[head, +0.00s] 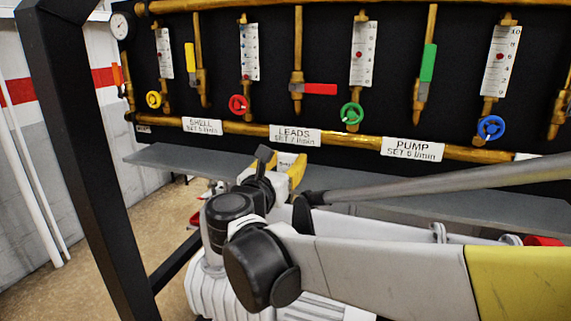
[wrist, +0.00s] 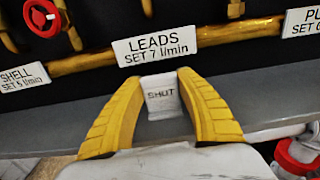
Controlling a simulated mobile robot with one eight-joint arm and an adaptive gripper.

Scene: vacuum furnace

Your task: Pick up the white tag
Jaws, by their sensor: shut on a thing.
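The white tag (wrist: 161,95) reads "SHUT" and stands upright between my yellow fingertips in the wrist view. My gripper (wrist: 162,92) is shut on it, with one finger on each side. Behind and above it is the "LEADS SET 7 l/min" label (wrist: 154,47) on the pipe. In the head view my gripper (head: 291,172) is over the grey shelf, below the LEADS label (head: 295,135). Part of the tag (head: 286,160) shows there, and the rest is hidden by my wrist. I cannot tell whether the tag touches the shelf.
A grey shelf (head: 400,193) runs below the black panel. Brass pipes (head: 246,128), flow gauges and coloured valve handles, including a red wheel (head: 238,104) and a green wheel (head: 351,113), are close above. A black frame post (head: 97,170) stands at the left.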

